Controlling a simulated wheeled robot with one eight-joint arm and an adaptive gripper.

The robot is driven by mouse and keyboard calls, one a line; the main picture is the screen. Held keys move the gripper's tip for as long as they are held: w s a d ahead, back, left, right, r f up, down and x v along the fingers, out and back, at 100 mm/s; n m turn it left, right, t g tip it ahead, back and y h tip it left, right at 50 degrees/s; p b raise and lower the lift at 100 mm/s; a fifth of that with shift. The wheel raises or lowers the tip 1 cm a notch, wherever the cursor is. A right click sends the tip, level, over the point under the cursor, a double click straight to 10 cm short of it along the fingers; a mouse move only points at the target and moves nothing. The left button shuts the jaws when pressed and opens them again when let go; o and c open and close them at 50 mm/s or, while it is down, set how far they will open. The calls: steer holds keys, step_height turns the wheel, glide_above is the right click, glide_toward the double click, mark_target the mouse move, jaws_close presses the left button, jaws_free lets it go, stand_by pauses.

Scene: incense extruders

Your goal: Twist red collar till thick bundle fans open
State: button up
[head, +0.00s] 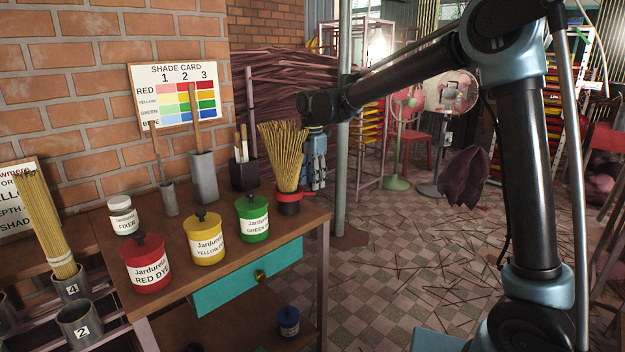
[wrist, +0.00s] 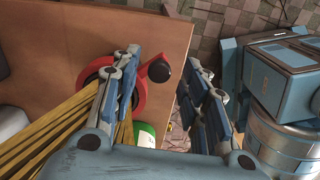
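The thick bundle (head: 283,155) of yellow-brown sticks stands upright at the table's right end, wider at its top than at the collar. The red collar (head: 289,196) rings its foot above a dark base; a short red arm sticks out to the right. In the wrist view the red collar (wrist: 136,106) shows partly behind a finger, and its arm ends in a black knob (wrist: 158,71). My gripper (head: 317,174) points down just right of the bundle. In the wrist view my gripper (wrist: 162,60) is open, with the knob between its fingers and gaps visible; contact is not clear.
The green dye jar (head: 253,219), yellow jar (head: 208,240) and red jar (head: 146,264) stand left of the collar on the wooden table (head: 180,285). Grey holders (head: 203,178) stand behind. A metal post (head: 341,180) rises behind my gripper.

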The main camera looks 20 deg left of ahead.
step_height(320, 180, up, 12)
stand_by(0.6)
steer(key=shift+w+d, duration=0.1)
steer(key=shift+w, duration=0.05)
stand_by(0.3)
steer(key=w+d+f+m, duration=0.2)
steer(key=d+m, duration=1.2)
steer(key=d, duration=2.1)
steer(key=s+d+f+m+t, duration=0.1)
steer(key=s+d+f+m, duration=0.3)
steer(key=d, duration=0.4)
steer(key=s+d+f+m+t, duration=0.1)
steer(key=s+d+f+m, duration=0.3)
steer(key=d, duration=0.3)
steer(key=s+d+f+m, duration=0.8)
steer(key=s+f, duration=0.1)
steer(key=f, duration=0.3)
steer(key=shift+s+d+m, duration=0.3)
steer(key=shift+s, duration=0.1)
steer(key=shift+f, duration=0.1)
